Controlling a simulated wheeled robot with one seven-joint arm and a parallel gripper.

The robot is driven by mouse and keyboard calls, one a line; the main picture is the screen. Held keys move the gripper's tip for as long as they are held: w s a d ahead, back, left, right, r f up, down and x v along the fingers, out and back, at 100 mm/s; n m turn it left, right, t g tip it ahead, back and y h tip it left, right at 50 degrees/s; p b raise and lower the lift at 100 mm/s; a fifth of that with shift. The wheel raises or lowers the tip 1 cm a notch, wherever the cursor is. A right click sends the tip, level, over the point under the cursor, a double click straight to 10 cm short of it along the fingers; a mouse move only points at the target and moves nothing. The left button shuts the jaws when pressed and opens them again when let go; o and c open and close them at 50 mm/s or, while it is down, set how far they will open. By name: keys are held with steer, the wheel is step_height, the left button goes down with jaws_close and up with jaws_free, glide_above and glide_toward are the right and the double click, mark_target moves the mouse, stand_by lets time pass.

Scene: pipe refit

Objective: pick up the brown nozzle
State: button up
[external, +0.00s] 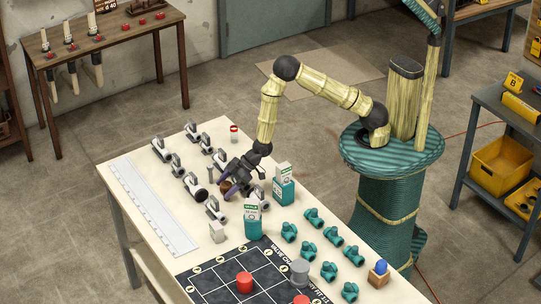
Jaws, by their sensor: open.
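My gripper (227,187) is low over the light work table (126,168), among grey pipe fittings. A small brown thing (225,185), apparently the brown nozzle, shows between or just behind the fingers. The fingers partly hide it, and I cannot tell whether they touch it. Its full shape is too small to make out.
Several grey fittings (193,184) stand around the gripper. Several teal valves (308,250) and a dark grid mat (215,280) with red (244,283) and grey cylinders lie nearer. A white ruled strip (150,205) runs along the left.

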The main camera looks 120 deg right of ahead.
steer(key=c, duration=1.1)
steer(key=shift+o, duration=0.2)
steer(key=shift+r, duration=0.15)
step_height(320, 180, up, 10)
steer(key=shift+f+b, duration=0.1)
steer(key=shift+b, duration=0.5)
